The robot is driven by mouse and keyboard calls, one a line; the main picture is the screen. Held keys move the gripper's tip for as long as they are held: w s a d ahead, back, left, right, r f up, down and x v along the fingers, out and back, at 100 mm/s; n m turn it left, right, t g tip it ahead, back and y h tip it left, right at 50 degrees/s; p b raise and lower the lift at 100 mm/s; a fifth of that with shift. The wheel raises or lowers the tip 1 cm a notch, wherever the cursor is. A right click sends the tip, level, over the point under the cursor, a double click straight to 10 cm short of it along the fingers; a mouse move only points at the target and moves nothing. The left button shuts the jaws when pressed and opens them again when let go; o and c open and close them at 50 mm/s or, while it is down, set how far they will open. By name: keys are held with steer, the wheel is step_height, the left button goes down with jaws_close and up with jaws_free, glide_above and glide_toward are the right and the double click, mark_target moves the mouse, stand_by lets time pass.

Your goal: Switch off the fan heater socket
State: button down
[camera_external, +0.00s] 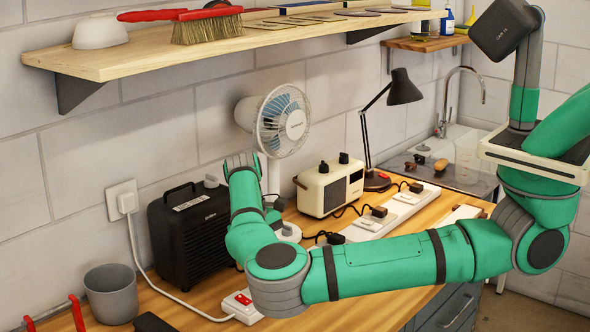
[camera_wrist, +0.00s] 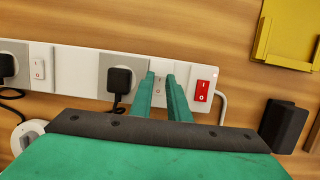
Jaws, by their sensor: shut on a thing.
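A white socket strip (camera_external: 400,208) lies along the bench; it also shows in the wrist view (camera_wrist: 75,62). A red switch (camera_wrist: 202,90) sits at its right end there. Beside it is a white rocker switch (camera_wrist: 157,77), partly hidden between my fingers, next to a black plug (camera_wrist: 119,80). My gripper (camera_wrist: 162,78) has its green fingertips down at this rocker, one on each side, seemingly shut on it. The rocker's position is unclear. The black fan heater (camera_external: 188,232) stands by the wall; its cable cannot be traced.
A desk fan (camera_external: 280,122), a cream radio (camera_external: 328,186) and a black lamp (camera_external: 403,88) stand behind the strip. A grey cup (camera_external: 111,294) is at the near left. A yellow tray (camera_wrist: 287,35) and a black object (camera_wrist: 284,125) lie beyond the strip's end.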

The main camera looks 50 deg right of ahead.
steer(key=c, duration=1.7)
jaws_free()
steer(key=v, duration=1.1)
